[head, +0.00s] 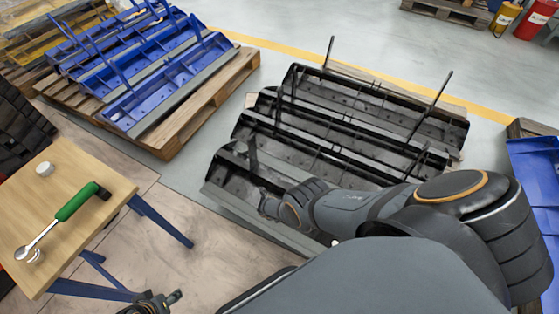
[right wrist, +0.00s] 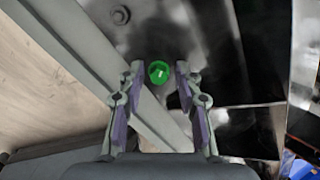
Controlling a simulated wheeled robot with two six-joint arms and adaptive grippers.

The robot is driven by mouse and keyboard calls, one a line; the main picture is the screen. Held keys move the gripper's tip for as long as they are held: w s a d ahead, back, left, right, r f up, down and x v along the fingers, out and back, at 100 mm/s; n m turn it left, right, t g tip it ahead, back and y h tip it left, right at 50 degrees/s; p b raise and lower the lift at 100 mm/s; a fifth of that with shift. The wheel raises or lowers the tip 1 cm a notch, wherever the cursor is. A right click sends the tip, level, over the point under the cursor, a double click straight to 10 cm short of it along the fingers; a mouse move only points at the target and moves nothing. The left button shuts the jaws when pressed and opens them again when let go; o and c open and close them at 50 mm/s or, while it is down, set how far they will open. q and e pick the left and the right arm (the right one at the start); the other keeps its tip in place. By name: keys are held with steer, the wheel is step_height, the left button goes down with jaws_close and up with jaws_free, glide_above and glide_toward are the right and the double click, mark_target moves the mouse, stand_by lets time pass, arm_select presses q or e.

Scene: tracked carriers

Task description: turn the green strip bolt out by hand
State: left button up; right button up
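In the right wrist view a round bright green bolt head (right wrist: 158,71) shows on a dark metal strip. My right gripper (right wrist: 157,80) is open, with one finger on either side of the bolt head. Gaps show between the fingers and the bolt, and nothing is held. In the head view my right arm reaches over the near edge of a black tracked carrier (head: 340,142); the bolt and the right fingertips cannot be made out there. My left gripper (head: 158,301) is at the bottom edge of the head view, small and partly cut off, away from the carrier.
A wooden table (head: 100,172) at left bears a green-handled wrench (head: 78,202) and a small white round item (head: 44,169). Blue carriers (head: 165,85) lie on a wooden pallet (head: 215,92) at upper left. Bare floor lies between table and black carrier.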

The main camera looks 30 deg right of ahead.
steer(key=m, duration=0.3)
steer(key=shift+s, duration=0.1)
steer(key=m, duration=0.5)
steer(key=shift+a+m, duration=0.1)
steer(key=shift+m, duration=0.2)
steer(key=m, duration=0.5)
steer(key=shift+f, duration=0.1)
steer(key=m, duration=0.2)
steer(key=shift+m, duration=0.4)
steer(key=m, duration=0.3)
steer(key=m+b, duration=0.1)
steer(key=m, duration=0.8)
steer(key=shift+m+b, duration=0.35)
steer(key=shift+m, duration=0.05)
